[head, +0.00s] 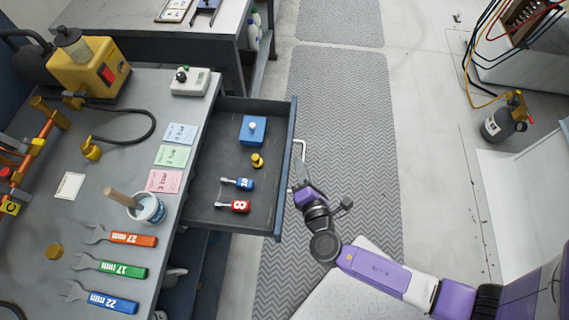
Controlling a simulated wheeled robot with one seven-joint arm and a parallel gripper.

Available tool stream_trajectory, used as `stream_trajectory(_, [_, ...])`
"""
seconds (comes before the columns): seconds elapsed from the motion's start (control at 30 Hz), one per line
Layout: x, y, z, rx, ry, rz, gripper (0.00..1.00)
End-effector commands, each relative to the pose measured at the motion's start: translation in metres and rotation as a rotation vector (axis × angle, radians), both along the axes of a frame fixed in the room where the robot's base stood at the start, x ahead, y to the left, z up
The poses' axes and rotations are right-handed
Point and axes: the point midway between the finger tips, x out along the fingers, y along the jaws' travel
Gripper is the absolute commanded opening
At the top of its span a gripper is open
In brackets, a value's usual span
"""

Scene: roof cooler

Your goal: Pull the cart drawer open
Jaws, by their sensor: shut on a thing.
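The cart drawer (210,205) stands well out from the right side of the grey cart (120,190), pulled toward the right. The light metal drawer handle (299,148) is on the drawer's right-hand front. My gripper (300,186) is shut on the handle at its lower part; the wrist partly hides the fingertips.
Wrenches with orange, green and blue grips, a cup with a brush (147,207), coloured cards and a yellow pump (85,62) are on the cart top. Grey patterned mats (345,120) cover the floor right of the drawer. A gas cylinder (497,125) stands at the right.

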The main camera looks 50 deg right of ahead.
Motion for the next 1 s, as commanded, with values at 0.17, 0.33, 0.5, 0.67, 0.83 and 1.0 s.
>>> stream_trajectory(0.17, [-0.0103,-0.0056,-0.0011,0.002,0.002,0.004,0.0])
stream_trajectory(0.33, [-0.0127,-0.0074,-0.0008,0.002,0.002,0.004,0.0])
stream_trajectory(0.5, [-0.0126,-0.0073,-0.0009,0.002,0.002,0.004,0.0])
stream_trajectory(0.67, [-0.0126,-0.0074,-0.0009,0.002,0.002,0.004,0.2])
stream_trajectory(0.83, [-0.0124,-0.008,-0.0006,0.001,0.001,0.002,0.2])
stream_trajectory(1.0, [-0.0144,-0.007,-0.0002,0.001,0.001,0.002,0.2])
